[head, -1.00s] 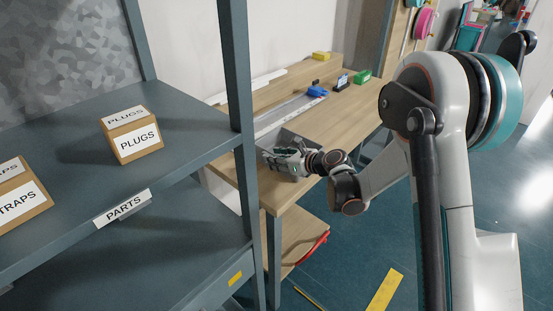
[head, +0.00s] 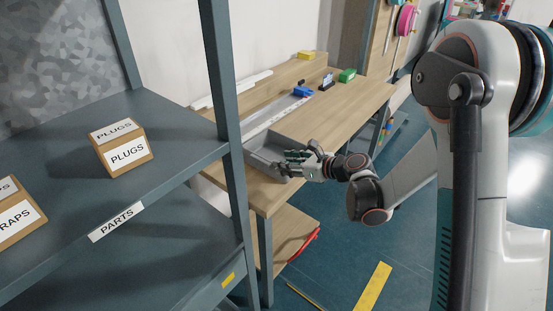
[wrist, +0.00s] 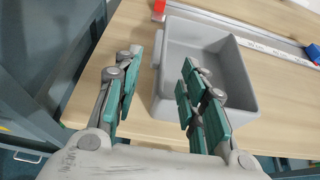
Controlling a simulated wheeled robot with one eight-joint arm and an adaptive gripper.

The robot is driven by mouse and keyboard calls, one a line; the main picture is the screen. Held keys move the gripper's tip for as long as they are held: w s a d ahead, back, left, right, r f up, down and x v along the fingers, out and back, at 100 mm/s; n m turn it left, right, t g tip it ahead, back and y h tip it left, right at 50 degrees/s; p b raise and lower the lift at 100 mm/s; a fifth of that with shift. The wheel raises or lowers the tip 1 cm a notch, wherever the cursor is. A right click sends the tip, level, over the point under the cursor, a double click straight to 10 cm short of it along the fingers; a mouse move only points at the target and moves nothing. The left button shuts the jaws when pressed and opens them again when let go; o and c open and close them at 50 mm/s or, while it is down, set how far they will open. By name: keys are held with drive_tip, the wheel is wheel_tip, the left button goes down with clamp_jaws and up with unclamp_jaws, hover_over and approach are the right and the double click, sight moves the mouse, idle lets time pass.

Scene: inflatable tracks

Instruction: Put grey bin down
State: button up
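The grey bin (head: 262,166) is an open-topped box on the near left end of the wooden workbench (head: 340,125). In the wrist view the bin (wrist: 205,48) appears upright and empty, with its base on the wood. My gripper (wrist: 158,62) is open, with a wide gap between its green-padded fingers. The left finger is outside the bin's left wall and the right finger overlaps the bin's interior. Neither finger appears closed on the wall. In the head view my gripper (head: 288,163) is at the bin's right side and hides part of it.
A shelf rack (head: 225,110) with boxes labelled PLUGS (head: 122,149) stands close on the left. A white ruler-like strip (wrist: 275,50) lies behind the bin. A blue item (head: 302,91) and a green item (head: 347,75) sit farther back. The bench's right part is clear.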

drive_tip(key=d+r+m+t+h, duration=0.1)
drive_tip(key=d+r+m+t, duration=0.25)
drive_tip(key=r, duration=0.35)
drive_tip(key=w+d+r+m+t+h, duration=0.1)
drive_tip(key=d+r+m+t, duration=0.1)
drive_tip(key=r+m, duration=0.45)
drive_tip(key=d+r+m+t+h, duration=0.1)
drive_tip(key=d+r+m+t, duration=0.15)
drive_tip(key=r, duration=0.65)
drive_tip(key=s+d+r+m+t+h, duration=0.1)
drive_tip(key=s+d+r+m+h, duration=0.3)
drive_tip(key=m, duration=0.3)
drive_tip(key=s+d+r+m+t+h, duration=0.1)
drive_tip(key=d+r+m+h, duration=0.25)
drive_tip(key=d+m, duration=0.35)
drive_tip(key=s+d+f+m+g+h, duration=0.1)
drive_tip(key=s+d+f+m+g, duration=0.1)
drive_tip(key=s+f+m+g, duration=0.4)
drive_tip(key=s+d+f+m+g+h, duration=0.15)
drive_tip(key=s+f+m, duration=0.35)
drive_tip(key=s+m, duration=0.65)
drive_tip(key=s+a+f+m+g+y, duration=0.1)
drive_tip(key=s+a+f+g, duration=0.1)
drive_tip(key=s, duration=0.3)
drive_tip(key=s+a+f+m+g+y, duration=0.1)
drive_tip(key=s+a+f+g, duration=0.1)
drive_tip(key=s, duration=0.3)
drive_tip(key=shift+s+a+f, duration=0.4)
drive_tip(key=shift+a+f, duration=0.05)
drive_tip(key=shift+f, duration=0.3)
